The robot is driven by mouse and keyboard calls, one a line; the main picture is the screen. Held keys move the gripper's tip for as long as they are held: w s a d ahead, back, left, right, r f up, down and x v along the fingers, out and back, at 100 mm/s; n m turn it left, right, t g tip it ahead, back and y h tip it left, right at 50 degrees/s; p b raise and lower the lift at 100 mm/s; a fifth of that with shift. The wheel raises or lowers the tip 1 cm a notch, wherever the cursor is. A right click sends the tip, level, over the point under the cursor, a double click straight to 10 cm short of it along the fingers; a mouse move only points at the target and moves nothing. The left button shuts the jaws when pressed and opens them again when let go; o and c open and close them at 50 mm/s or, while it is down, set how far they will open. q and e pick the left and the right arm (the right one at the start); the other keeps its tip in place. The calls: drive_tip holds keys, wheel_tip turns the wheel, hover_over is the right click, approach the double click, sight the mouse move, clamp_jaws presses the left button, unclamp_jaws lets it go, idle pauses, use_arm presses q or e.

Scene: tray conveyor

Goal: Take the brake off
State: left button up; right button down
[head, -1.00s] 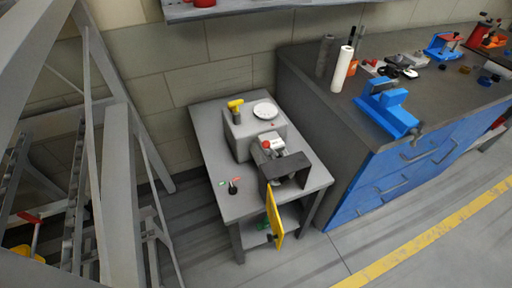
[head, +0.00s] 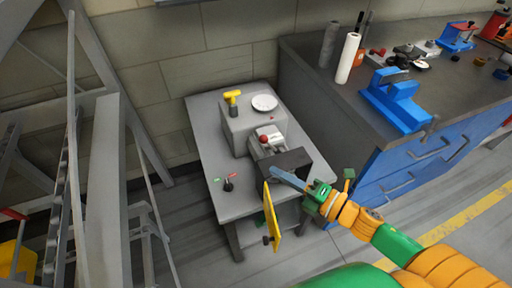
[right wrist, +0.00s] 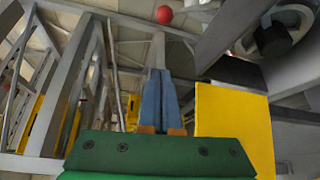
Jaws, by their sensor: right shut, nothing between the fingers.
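A small grey machine stands on a grey table (head: 207,150). It has a grey box (head: 240,138) with a yellow T-handle (head: 232,95) on a dark stem, a red ball knob (head: 264,139) and a dark front block (head: 285,161). A black knob (head: 228,186) with green and red marks sits at the table's left. I cannot tell for certain which part is the brake. My right gripper (head: 274,172) is shut and empty, its blue fingers at the dark block's near edge; contact is unclear. The right wrist view shows the fingers (right wrist: 160,72) together, below a red ball (right wrist: 164,14). My left gripper is out of view.
A yellow panel (head: 271,212) hangs at the table's front edge, close to my right gripper; it also shows in the right wrist view (right wrist: 232,125). A white plate (head: 264,102) lies on the box. A blue-drawered bench (head: 430,155) stands right, a grey frame (head: 105,190) left.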

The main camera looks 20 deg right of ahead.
sight(270, 145)
drive_tip(key=shift+w, duration=0.1)
drive_tip(key=w, duration=0.3)
drive_tip(key=w+a+p, duration=0.1)
drive_tip(key=w, duration=0.2)
drive_tip(key=w+a, duration=0.1)
drive_tip(key=w, duration=0.2)
drive_tip(key=shift+w+f+p, duration=0.1)
drive_tip(key=shift+f+p, duration=0.05)
drive_tip(key=shift+p, duration=0.25)
drive_tip(key=shift+d, duration=0.4)
drive_tip(key=shift+a, duration=0.1)
